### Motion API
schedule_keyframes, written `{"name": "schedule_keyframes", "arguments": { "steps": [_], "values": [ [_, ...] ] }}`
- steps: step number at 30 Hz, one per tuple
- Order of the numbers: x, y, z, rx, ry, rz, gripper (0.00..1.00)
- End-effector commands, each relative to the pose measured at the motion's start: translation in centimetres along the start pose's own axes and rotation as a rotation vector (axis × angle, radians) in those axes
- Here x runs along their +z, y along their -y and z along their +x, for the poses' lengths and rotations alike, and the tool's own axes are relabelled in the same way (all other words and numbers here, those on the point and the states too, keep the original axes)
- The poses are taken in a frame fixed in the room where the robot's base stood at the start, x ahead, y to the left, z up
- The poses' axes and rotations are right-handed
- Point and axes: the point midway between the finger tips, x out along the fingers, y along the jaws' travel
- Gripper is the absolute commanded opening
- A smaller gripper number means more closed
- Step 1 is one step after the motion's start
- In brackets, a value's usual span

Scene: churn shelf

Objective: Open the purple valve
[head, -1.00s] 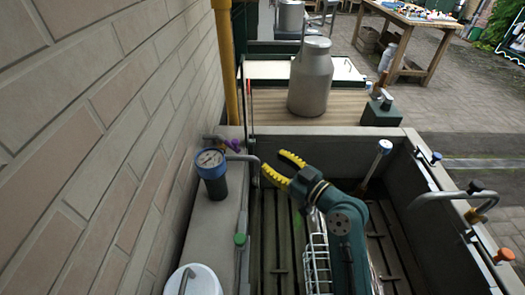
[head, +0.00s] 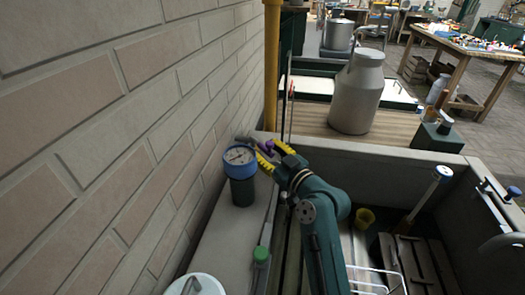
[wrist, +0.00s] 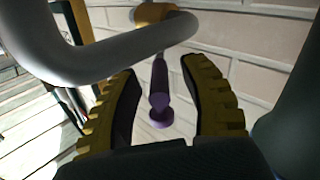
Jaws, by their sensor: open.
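The purple valve (head: 266,147) is at the wall end of the ledge in the head view, partly hidden by my gripper. In the wrist view its purple handle (wrist: 160,103) lies between my two yellow fingers, below a grey curved pipe (wrist: 110,60) with a brass-coloured fitting (wrist: 154,13). My gripper (head: 267,156) is open around the handle, with a visible gap on both sides. The fingers (wrist: 163,85) do not appear to touch it.
A blue-topped gauge (head: 240,172) stands close left of my gripper. A green-capped knob (head: 261,254) and a white lid (head: 196,285) are nearer on the ledge. A metal milk can (head: 357,95) stands behind. The brick wall (head: 110,130) bounds the left.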

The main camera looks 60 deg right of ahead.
Motion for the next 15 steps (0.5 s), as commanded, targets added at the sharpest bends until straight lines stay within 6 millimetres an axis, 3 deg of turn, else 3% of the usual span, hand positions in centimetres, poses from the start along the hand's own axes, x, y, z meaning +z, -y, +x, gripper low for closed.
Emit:
{"name": "schedule_keyframes", "arguments": {
  "steps": [5, 14, 15],
  "values": [
    [0.0, 0.0, 1.9, 0.000, -0.001, 0.000, 0.44],
    [0.0, 0.0, 2.1, 0.001, 0.000, 0.000, 0.44],
    [0.0, 0.0, 2.1, 0.001, 0.000, 0.000, 0.36]
  ]
}}
